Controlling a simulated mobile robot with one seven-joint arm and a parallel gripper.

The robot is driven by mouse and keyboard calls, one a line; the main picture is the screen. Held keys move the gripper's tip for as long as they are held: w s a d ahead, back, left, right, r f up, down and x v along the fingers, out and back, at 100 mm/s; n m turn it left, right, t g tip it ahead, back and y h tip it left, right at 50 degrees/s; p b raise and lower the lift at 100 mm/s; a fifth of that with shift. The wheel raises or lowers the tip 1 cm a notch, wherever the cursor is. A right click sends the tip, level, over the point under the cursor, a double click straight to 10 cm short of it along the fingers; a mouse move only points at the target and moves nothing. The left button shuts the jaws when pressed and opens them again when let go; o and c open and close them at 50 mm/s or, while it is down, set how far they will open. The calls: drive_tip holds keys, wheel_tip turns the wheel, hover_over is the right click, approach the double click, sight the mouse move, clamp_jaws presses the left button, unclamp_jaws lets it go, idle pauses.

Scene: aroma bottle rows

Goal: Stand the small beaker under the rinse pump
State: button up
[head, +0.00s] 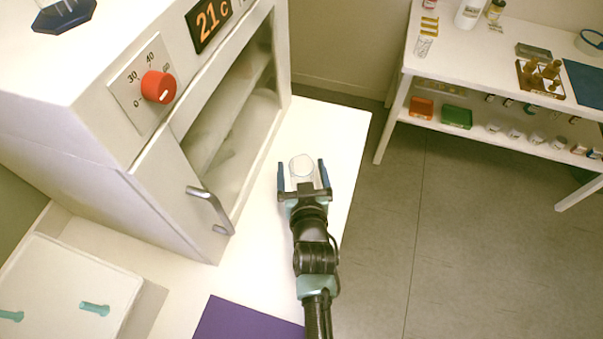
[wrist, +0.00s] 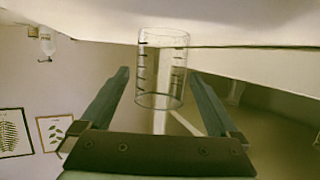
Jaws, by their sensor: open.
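The small beaker (head: 303,168) is clear glass and stands on the white counter beside the cabinet. In the wrist view, the beaker (wrist: 163,70) shows dark graduation marks and sits against the white surface in an upside-down picture. My gripper (head: 304,180) is open, with a finger on each side of the beaker. In the wrist view, gaps show between my gripper (wrist: 160,95) and the glass. A white bottle (head: 470,14) stands on the far table at the top edge; I cannot tell whether it is the rinse pump.
A white cabinet (head: 100,165) with a red knob (head: 158,87) and a metal handle (head: 210,208) stands close to the left. A purple mat (head: 240,322) lies on the near counter. The far table (head: 480,62) has several bottles and a shelf below. Open floor (head: 440,220) lies between.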

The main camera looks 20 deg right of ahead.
drive_tip(key=shift+r, duration=0.1)
clamp_jaws()
